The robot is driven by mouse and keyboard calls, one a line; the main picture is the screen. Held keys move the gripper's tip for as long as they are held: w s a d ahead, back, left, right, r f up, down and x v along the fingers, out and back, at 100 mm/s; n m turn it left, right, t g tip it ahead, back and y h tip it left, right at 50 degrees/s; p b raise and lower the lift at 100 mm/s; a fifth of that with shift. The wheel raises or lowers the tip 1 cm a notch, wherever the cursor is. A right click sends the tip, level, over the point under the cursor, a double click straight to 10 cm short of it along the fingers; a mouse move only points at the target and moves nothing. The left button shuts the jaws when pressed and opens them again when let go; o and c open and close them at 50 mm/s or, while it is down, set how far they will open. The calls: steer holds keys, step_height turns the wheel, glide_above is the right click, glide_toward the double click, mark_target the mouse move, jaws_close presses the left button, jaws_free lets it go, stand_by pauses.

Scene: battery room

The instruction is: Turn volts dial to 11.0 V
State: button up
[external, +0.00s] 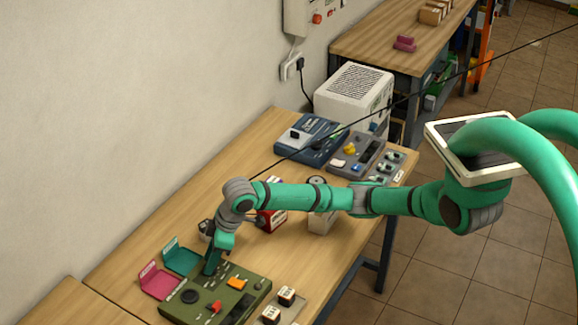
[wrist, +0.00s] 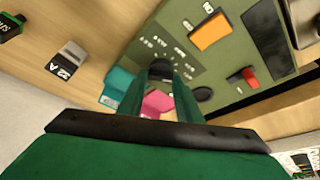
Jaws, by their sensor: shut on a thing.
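An olive-green control panel (external: 256,292) lies on the wooden bench; it also fills the upper middle of the wrist view (wrist: 175,22). My gripper (external: 210,270) points down at the panel's far edge. In the wrist view my gripper's two green fingers (wrist: 161,76) are shut on a dark dial (wrist: 161,68) with small white scale marks around it. I take this for the volts dial; its label and pointer setting cannot be read. The fingers hide most of it.
The panel also carries an orange switch (external: 237,283), a red switch (external: 216,306) and a black round knob (external: 190,297). Pink (external: 158,282) and teal (external: 181,259) stands are close behind. White-topped blocks (external: 286,295) sit to the right. More devices (external: 310,138) stand farther along.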

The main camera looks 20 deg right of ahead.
steer(key=n+g, duration=0.1)
steer(key=n, duration=0.2)
steer(key=n+g, duration=0.1)
steer(key=n, duration=0.1)
steer(key=shift+w+n, duration=0.15)
steer(key=shift+n, duration=0.25)
steer(key=n+g, duration=0.1)
steer(key=n, duration=0.1)
steer(key=n+g+h, duration=0.1)
steer(key=n, duration=0.2)
steer(key=shift+w+a+r+n, duration=0.1)
steer(key=shift+a+n, duration=0.1)
steer(key=shift+n, duration=0.1)
steer(key=n+h, duration=0.1)
steer(key=n, duration=0.1)
steer(key=n+g+h, duration=0.1)
steer(key=n, duration=0.2)
steer(key=shift+a, duration=0.1)
steer(key=n+h, duration=0.1)
steer(key=n, duration=0.2)
steer(key=n+h, duration=0.1)
steer(key=n, duration=0.2)
steer(key=shift+a+n, duration=0.15)
steer(key=shift+n, duration=0.15)
steer(key=shift+w+h, duration=0.1)
steer(key=shift+h, duration=0.2)
steer(key=o, duration=1)
steer(key=shift+o, duration=0.2)
